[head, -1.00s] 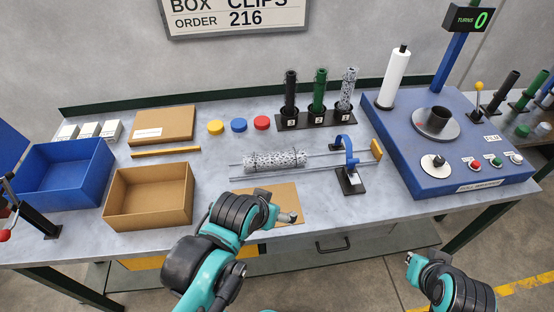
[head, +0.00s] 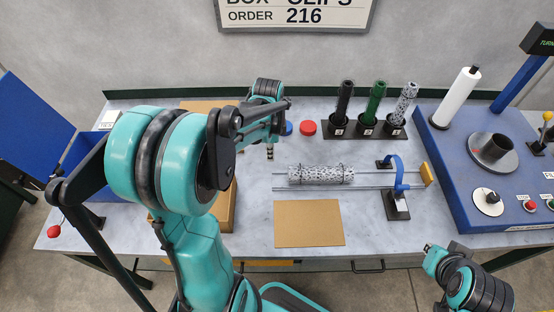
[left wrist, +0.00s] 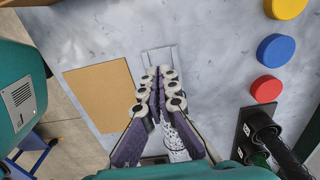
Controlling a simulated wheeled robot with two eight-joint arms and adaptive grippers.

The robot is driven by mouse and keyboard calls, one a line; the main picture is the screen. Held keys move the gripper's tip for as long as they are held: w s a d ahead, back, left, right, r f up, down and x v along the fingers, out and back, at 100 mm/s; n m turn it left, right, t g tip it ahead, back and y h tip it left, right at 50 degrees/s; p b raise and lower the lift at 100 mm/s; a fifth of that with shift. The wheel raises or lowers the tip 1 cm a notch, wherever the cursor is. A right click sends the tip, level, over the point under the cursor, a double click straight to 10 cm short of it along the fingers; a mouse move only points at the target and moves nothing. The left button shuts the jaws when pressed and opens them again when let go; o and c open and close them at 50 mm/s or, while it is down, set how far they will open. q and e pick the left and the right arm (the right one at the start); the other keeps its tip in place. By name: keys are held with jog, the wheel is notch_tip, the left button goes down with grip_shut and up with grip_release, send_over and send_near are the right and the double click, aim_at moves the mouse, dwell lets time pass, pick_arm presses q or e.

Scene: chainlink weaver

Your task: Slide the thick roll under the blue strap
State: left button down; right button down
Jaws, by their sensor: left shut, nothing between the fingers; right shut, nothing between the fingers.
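The thick roll (head: 318,175), white with black speckles and dark bands, lies on two thin rails left of the blue strap (head: 397,174). The strap arches over the rails from a black base, and the roll is apart from it. My left gripper (head: 270,152) is shut and empty, above the table just behind and left of the roll. In the left wrist view its fingers (left wrist: 160,72) are together, and a speckled piece (left wrist: 172,138) shows partly behind them. My right gripper (head: 428,247) is shut and empty, off the table's front edge.
A brown sheet (head: 308,223) lies in front of the rails. A black rack (head: 362,131) with upright rolls stands behind. A blue machine (head: 465,200) stands at right. My left arm hides much of the boxes at left. A red disc (head: 308,128) lies behind the roll.

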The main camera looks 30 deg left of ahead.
pick_arm(q)
notch_tip(320, 180, down, 11)
jog(key=b, duration=0.3)
jog(key=shift+r, duration=0.15)
jog(key=shift+w+d+r+b, duration=0.2)
jog(key=shift+w+d, duration=0.15)
jog(key=shift+d, duration=0.25)
jog(key=shift+w+d+r+b, duration=0.15)
jog(key=shift+w+d, duration=0.2)
jog(key=shift+d, duration=0.2)
jog(key=shift+w+d, duration=0.25)
jog(key=shift+d, duration=0.25)
